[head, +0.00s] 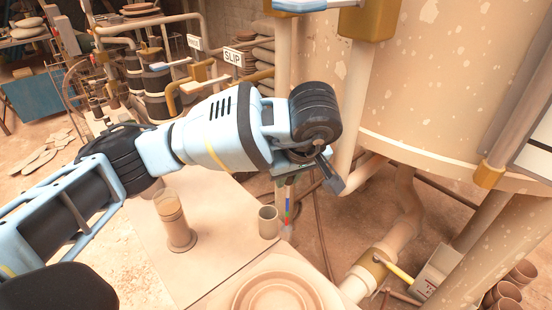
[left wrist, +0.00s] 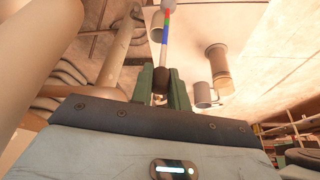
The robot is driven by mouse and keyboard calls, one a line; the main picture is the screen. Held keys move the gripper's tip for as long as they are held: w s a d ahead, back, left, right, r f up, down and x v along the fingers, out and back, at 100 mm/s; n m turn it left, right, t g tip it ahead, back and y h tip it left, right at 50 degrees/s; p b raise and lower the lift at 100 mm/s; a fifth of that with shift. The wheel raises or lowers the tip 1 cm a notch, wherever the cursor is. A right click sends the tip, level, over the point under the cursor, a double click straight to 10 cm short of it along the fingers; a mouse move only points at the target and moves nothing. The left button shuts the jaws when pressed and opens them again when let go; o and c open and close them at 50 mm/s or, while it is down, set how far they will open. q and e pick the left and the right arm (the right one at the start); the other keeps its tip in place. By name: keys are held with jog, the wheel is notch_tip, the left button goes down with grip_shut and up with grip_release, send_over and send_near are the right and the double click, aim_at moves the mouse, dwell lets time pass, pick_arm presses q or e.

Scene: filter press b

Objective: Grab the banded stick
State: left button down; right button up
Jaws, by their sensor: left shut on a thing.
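The banded stick (head: 288,207) hangs below my left gripper (head: 285,181) in the head view, a thin rod with coloured bands, beside the table's edge. In the left wrist view, my left gripper (left wrist: 161,84) has its green fingers closed around the stick's dark brown end. From there the banded stick (left wrist: 165,36) runs away from the fingers, pale with blue, green and red bands. In the head view my wrist hides the grip itself. My right gripper is not in view.
A large tan tank (head: 440,85) and pipes stand close on the right. A SLIP sign (head: 233,57) stands behind.

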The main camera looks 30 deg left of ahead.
pick_arm(q)
jog(key=s+d, duration=0.3)
jog(key=d, duration=0.2)
jog(key=shift+s+p, duration=0.3)
jog(key=shift+s, duration=0.05)
jog(key=shift+a, duration=0.1)
jog(key=s+a+f+m+t+h, duration=0.2)
jog(key=s+a+m, duration=0.3)
jog(key=m, duration=0.5)
jog(key=shift+s+f+m+h, duration=0.3)
jog(key=shift+s+f+h, duration=0.1)
jog(key=shift+s+h, duration=0.4)
jog(key=shift+a, duration=0.1)
